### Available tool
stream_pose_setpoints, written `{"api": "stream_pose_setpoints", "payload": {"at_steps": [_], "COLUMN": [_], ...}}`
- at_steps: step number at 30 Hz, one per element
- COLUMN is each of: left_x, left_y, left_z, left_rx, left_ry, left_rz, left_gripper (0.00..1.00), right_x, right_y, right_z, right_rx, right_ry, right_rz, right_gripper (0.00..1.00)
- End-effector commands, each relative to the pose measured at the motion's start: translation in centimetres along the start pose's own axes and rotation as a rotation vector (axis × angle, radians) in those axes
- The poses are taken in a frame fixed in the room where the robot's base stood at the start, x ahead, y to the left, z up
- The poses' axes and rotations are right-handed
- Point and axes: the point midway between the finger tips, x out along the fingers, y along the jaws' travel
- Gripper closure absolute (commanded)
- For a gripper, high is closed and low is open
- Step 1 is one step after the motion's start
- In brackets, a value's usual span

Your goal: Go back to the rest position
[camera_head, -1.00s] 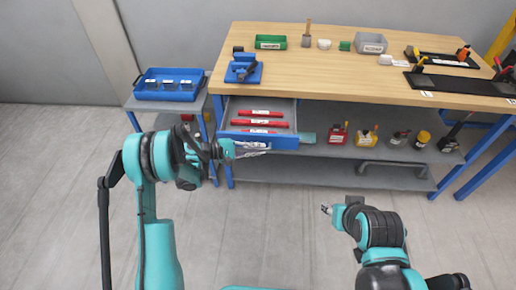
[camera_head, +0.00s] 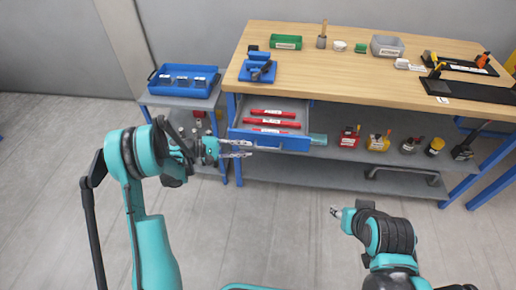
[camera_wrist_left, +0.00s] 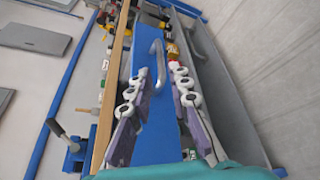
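My left gripper (camera_head: 240,148) is in front of the open blue drawer (camera_head: 292,142), apart from it, with its two fingers spread and nothing between them. In the left wrist view the gripper (camera_wrist_left: 158,95) shows both fingers parted, with the drawer's grey handle (camera_wrist_left: 150,62) beyond them. My right gripper (camera_head: 336,211) hangs over bare floor in front of the bench; it is too small to tell whether it is open or shut.
The drawer holds red tools (camera_head: 273,122) under the wooden workbench (camera_head: 340,75). A blue tray (camera_head: 183,92) stands on a side table at the left. The floor (camera_head: 270,220) in front is clear.

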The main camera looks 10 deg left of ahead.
Motion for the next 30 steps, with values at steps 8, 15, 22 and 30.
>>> {"api": "stream_pose_setpoints", "payload": {"at_steps": [8,15,22,30], "left_x": [-2.3,-2.3,-2.3,-1.4], "left_y": [0.0,0.0,0.0,2.3], "left_z": [0.0,0.0,0.0,3.1], "left_rx": [0.000,0.000,0.000,0.073], "left_ry": [0.000,0.000,0.000,0.101], "left_rz": [0.000,0.000,-0.001,-0.117], "left_gripper": [0.81,0.81,0.81,0.81], "right_x": [0.0,0.0,0.0,0.0], "right_y": [0.0,0.0,0.0,0.0], "right_z": [0.0,0.0,0.0,0.0], "right_rx": [0.000,0.000,0.000,0.000], "right_ry": [0.000,0.000,0.000,0.000], "right_rz": [0.000,0.000,0.000,0.000], "right_gripper": [0.60,0.60,0.60,0.60]}}
